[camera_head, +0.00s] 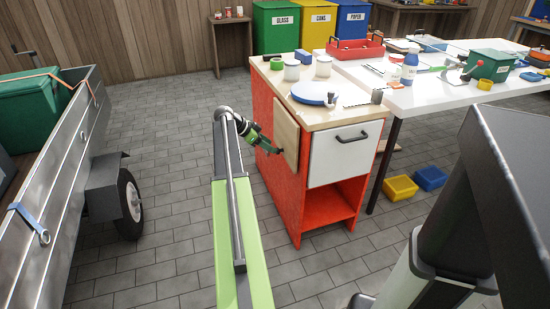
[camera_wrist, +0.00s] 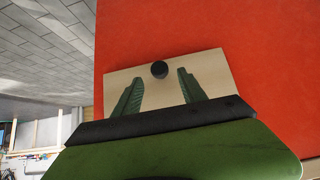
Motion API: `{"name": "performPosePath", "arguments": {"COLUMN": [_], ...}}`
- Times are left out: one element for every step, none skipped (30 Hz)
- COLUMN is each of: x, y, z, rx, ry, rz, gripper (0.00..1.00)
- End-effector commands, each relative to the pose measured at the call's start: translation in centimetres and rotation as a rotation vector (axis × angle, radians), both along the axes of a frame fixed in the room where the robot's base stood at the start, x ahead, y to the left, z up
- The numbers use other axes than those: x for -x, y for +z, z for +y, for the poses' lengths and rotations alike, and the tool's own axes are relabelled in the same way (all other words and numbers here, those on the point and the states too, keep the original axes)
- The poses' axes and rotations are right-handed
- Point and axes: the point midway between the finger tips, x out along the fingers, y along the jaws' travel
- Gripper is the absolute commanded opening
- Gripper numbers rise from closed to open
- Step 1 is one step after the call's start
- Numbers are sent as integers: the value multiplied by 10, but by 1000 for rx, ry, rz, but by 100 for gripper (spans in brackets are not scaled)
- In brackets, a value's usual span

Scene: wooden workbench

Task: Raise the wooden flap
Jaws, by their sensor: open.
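The wooden flap (camera_head: 286,136) is a pale board hanging down along the left side of the red cabinet, below the worktop edge. My gripper (camera_head: 268,147) is beside the flap's outer face in the head view. In the wrist view the flap (camera_wrist: 208,67) lies ahead against the red side panel, with a round black knob (camera_wrist: 159,69) on it. The two green fingers of my gripper (camera_wrist: 160,75) are spread apart, and the knob shows between their tips. I cannot tell whether the fingers touch the flap. The knob is hidden in the head view.
The red cabinet (camera_head: 268,183) has a white drawer front (camera_head: 335,163) and a cluttered top with a blue-and-white plate (camera_head: 312,93). A metal trailer (camera_head: 60,160) stands at left. A white table (camera_head: 450,100) is at right. Paved floor between trailer and cabinet is clear.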

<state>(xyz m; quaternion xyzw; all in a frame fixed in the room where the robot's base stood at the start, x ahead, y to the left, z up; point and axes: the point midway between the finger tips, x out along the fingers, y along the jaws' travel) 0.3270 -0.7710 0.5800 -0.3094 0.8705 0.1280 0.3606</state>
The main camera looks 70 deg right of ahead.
Motion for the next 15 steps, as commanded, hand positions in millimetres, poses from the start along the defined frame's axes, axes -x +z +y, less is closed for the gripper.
{"name": "performPosePath", "arguments": {"x": [6,9,12,15,16,18,19,20,21,22,22,22,22,22,22], "y": [-15,-19,-22,-25,-26,-28,-29,-30,-30,-30,-30,-30,-29,-29,-29], "z": [-5,-8,-11,-12,-14,-16,-17,-17,-18,-18,-19,-19,-19,-19,-19], "rx": [0,0,0,0,0,0,0,0,0,0,0,-1,-1,-1,0], "ry": [0,0,0,0,0,0,1,1,1,1,1,2,2,2,3], "rz": [0,0,0,0,0,0,0,0,0,0,0,0,0,0,0], "gripper": [49,49,49,49,49,49,49,49,49,49,49,49,49,49,49]}}
